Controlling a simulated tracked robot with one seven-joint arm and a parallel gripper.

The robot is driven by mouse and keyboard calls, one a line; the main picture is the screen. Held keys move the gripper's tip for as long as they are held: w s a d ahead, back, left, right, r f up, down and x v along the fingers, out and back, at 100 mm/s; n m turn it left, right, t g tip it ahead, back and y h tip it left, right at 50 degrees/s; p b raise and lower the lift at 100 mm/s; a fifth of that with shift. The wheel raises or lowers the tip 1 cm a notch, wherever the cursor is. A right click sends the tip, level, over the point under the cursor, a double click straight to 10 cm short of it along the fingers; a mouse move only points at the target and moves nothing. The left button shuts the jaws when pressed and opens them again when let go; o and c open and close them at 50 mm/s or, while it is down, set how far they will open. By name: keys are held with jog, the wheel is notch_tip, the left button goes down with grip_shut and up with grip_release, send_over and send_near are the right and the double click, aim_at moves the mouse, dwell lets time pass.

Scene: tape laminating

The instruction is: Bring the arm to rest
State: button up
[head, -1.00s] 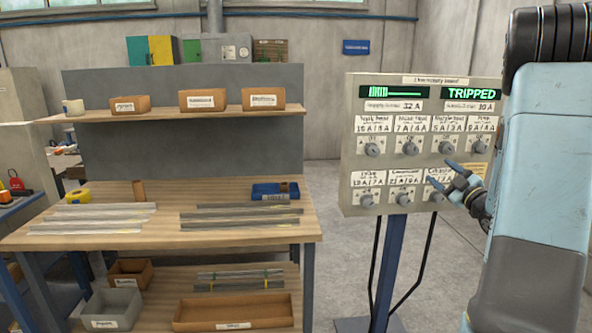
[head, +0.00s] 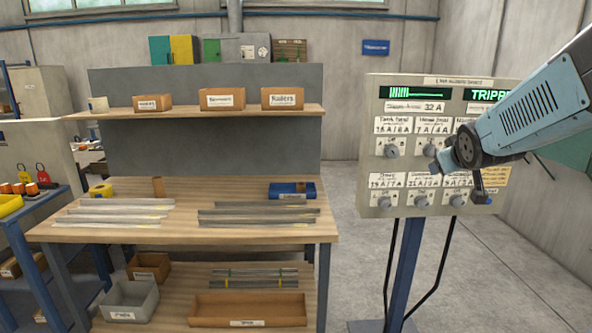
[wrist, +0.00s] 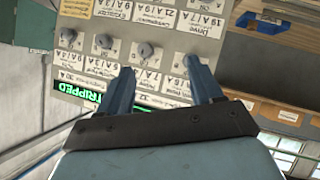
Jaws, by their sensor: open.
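My arm (head: 535,105) reaches in from the right edge in the head view, in front of the right part of the grey breaker panel (head: 371,150). Its black joint hides some of the panel's labels and knobs. In the wrist view my gripper (wrist: 160,85) has its two blue-grey fingers spread apart with nothing between them. The panel shows upside down beyond the fingertips in the wrist view (wrist: 101,54); I cannot tell the exact gap to it. Its green display (head: 488,95) reads as TRIPPED, with the end covered by my arm.
A wooden workbench (head: 150,232) with metal strips stands on the left, under a shelf (head: 190,113) of cardboard boxes. Open concrete floor (head: 345,255) lies between bench and panel stand. A blue side table (head: 22,215) stands far left.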

jog(key=s+a+f+g+y, duration=0.1)
jog(key=s+a+g, duration=0.1)
jog(key=s+a, duration=0.2)
jog(key=s+a+f+m+g+y, duration=0.1)
jog(key=s+a, duration=0.3)
jog(key=s, duration=0.7)
jog(key=s+a+f+m+g+y, duration=0.1)
jog(key=s+a+g, duration=0.2)
jog(key=s, duration=0.4)
jog(key=shift+s+a+f, duration=0.15)
jog(key=shift+a+f, duration=0.05)
jog(key=shift+a, duration=0.55)
jog(key=shift+c, duration=0.4)
